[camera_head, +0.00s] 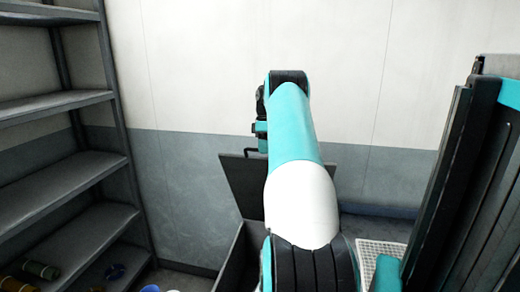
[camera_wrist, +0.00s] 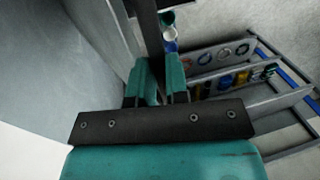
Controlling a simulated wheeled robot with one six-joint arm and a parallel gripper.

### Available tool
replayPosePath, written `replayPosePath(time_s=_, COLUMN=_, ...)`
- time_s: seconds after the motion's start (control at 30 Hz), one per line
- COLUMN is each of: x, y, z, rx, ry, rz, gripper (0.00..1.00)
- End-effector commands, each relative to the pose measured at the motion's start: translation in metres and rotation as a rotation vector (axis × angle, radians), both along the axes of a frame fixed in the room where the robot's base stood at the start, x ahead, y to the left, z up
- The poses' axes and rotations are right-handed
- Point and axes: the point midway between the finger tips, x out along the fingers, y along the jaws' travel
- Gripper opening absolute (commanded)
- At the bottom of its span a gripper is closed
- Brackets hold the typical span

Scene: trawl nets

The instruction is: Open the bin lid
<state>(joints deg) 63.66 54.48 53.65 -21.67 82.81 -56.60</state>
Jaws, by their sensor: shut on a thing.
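The dark bin (camera_head: 236,262) stands low in front of the wall in the head view, partly hidden behind my arm. Its dark lid (camera_head: 238,182) is raised well up from the bin, tilted back toward the wall, with a small handle (camera_head: 249,152) at its top edge. In the wrist view my gripper (camera_wrist: 158,78) has its two teal fingers close together at the lid (camera_wrist: 148,28), which shows as a dark strip. My gripper is shut on the lid; the exact contact is hard to see.
A grey shelf rack (camera_head: 75,170) with spools and coils on its lower levels stands at left; it also shows in the wrist view (camera_wrist: 225,65). A tall dark panelled object (camera_head: 455,190) stands at right. A white grid crate (camera_head: 370,255) sits beside it.

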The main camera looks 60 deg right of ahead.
Motion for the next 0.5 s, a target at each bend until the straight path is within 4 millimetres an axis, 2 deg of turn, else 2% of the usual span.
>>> replayPosePath(time_s=0.03, x=0.0, y=-0.0007, z=-0.0082, rx=0.006, ry=0.0, rz=0.0, gripper=0.0)
replayPosePath(time_s=0.37, x=-0.0007, y=-0.0012, z=-0.0087, rx=0.008, ry=0.0, rz=-0.001, gripper=0.0)
replayPosePath(time_s=0.4, x=-0.0007, y=-0.0013, z=-0.0087, rx=0.007, ry=0.0, rz=-0.001, gripper=0.21)
replayPosePath(time_s=0.5, x=-0.0007, y=-0.0012, z=-0.0081, rx=0.007, ry=0.001, rz=-0.001, gripper=0.4)
